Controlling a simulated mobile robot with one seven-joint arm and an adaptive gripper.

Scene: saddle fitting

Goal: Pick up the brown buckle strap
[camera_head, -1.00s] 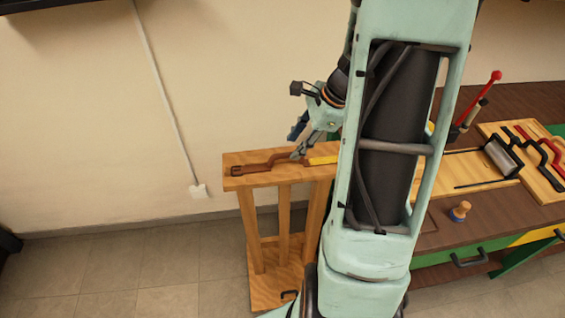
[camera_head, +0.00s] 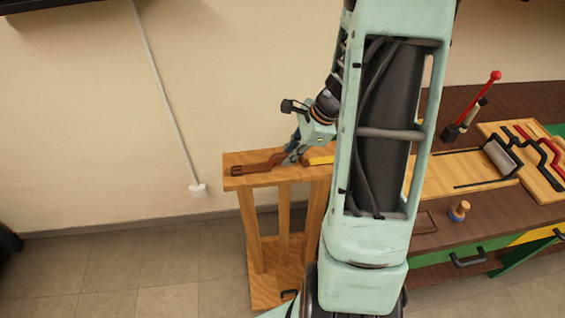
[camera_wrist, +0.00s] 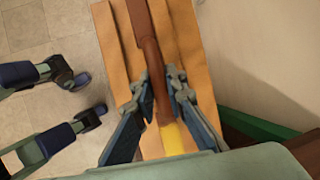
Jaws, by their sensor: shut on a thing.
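The brown buckle strap (camera_head: 252,168) lies along the top of a wooden stand (camera_head: 240,182). Its wider part reaches toward the left end of the stand in the head view. In the wrist view the strap (camera_wrist: 141,28) runs down between the fingers of my gripper (camera_wrist: 160,80). My gripper (camera_head: 290,158) is down at the stand top, shut on the narrow part of the strap. A yellow piece (camera_head: 320,160) continues in line with the strap on the stand, partly behind my arm. It also shows below the fingers in the wrist view (camera_wrist: 178,139).
A brown workbench (camera_head: 480,212) stands at the right with a wooden board of tools (camera_head: 520,160), a red-knobbed lever (camera_head: 480,105) and a small wooden knob (camera_head: 459,210). The wall is behind the stand.

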